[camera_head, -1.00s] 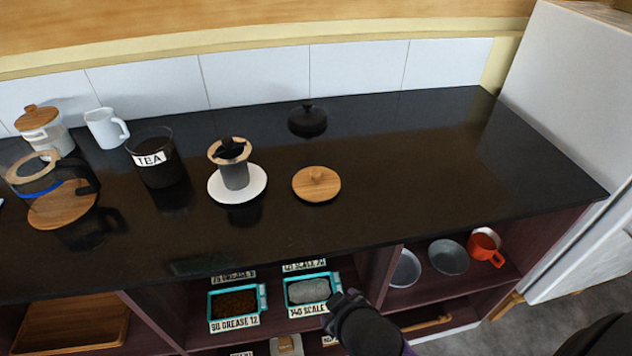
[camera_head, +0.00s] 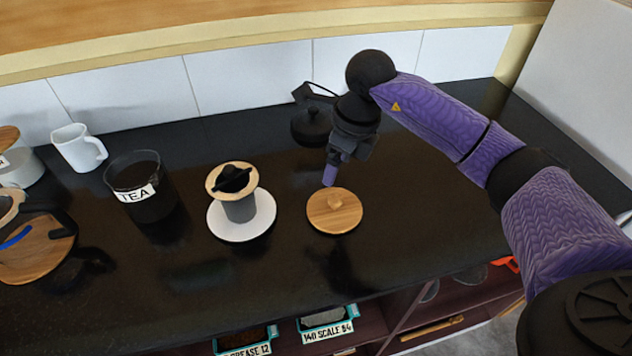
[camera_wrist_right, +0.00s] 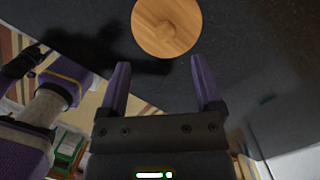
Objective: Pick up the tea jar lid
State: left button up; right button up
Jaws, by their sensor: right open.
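The tea jar lid, a round wooden disc with a small knob (camera_head: 334,212), lies flat on the dark counter. It also shows at the top of the right wrist view (camera_wrist_right: 167,24). My right gripper (camera_head: 331,172) is above the counter just behind the lid, pointing down, apart from it. In the right wrist view its two purple fingers (camera_wrist_right: 160,82) are spread and empty, with the lid beyond their tips. The glass tea jar (camera_head: 142,188), labelled TEA, stands open to the left. My left gripper is not in view.
A grey cup with a wooden ring (camera_head: 236,200) stands on a white saucer (camera_head: 240,230) left of the lid. A black lidded pot (camera_head: 309,128) is behind my right gripper. A white mug (camera_head: 78,148) stands at the back left. The counter right of the lid is clear.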

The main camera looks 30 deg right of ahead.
aim_at(336, 197)
jog(key=shift+w+d+h, duration=0.2)
jog(key=shift+d+h, duration=0.1)
jog(key=shift+d, duration=0.2)
jog(key=f, duration=0.3)
jog(key=f+b, duration=0.1)
jog(key=f, duration=0.2)
jog(key=a+f+b, duration=0.1)
jog(key=f, duration=0.2)
jog(key=shift+f, duration=0.3)
jog(key=shift+r, duration=0.1)
grip_shut()
